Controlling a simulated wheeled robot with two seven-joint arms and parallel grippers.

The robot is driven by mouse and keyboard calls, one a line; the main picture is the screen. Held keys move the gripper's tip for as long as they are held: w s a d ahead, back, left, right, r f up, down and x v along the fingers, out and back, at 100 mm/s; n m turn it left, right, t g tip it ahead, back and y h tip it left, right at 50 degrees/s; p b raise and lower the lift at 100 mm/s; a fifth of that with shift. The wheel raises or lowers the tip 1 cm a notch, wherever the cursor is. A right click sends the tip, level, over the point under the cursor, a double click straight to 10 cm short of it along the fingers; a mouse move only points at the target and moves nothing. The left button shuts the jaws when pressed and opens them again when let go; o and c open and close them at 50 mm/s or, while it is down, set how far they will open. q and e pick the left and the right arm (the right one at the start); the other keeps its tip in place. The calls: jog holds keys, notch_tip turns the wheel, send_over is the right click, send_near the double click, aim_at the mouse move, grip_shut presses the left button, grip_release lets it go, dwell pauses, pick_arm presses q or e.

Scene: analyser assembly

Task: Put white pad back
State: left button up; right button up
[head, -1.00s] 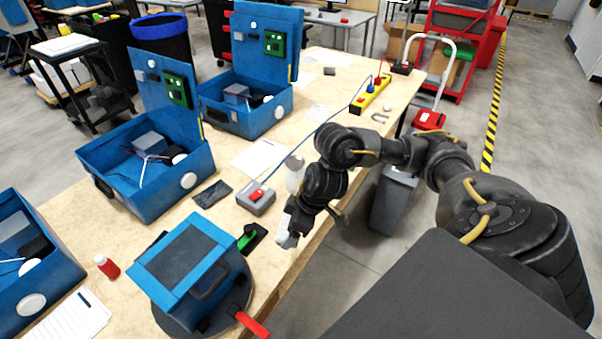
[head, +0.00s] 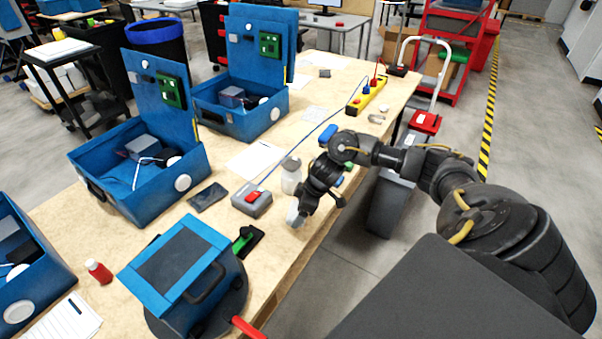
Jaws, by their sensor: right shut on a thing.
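My right gripper (head: 299,211) is over the near right edge of the wooden table, to the right of the grey box with the red switch. It is shut on a small white thing, which looks like the white pad (head: 292,214); its shape is partly hidden by the fingers. A white-grey bottle (head: 290,178) stands on the table just behind the gripper. My left gripper is not in view.
A grey box with a red switch (head: 251,200), a dark flat slab (head: 207,197) and a green-handled tool (head: 243,240) lie nearby. A blue case (head: 185,275) stands on a round dark base. Open blue cases (head: 140,180) line the table's left side. A paper sheet (head: 253,160) lies mid-table.

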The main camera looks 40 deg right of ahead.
jog(key=shift+w+d+f, duration=0.15)
jog(key=shift+d+f, duration=0.05)
jog(key=shift+f, duration=0.15)
jog(key=shift+f+p, duration=0.3)
jog(key=shift+f, duration=1.2)
jog(key=o, duration=0.9)
jog(key=shift+f, duration=0.1)
jog(key=shift+c, duration=0.2)
jog(key=v, duration=1.2)
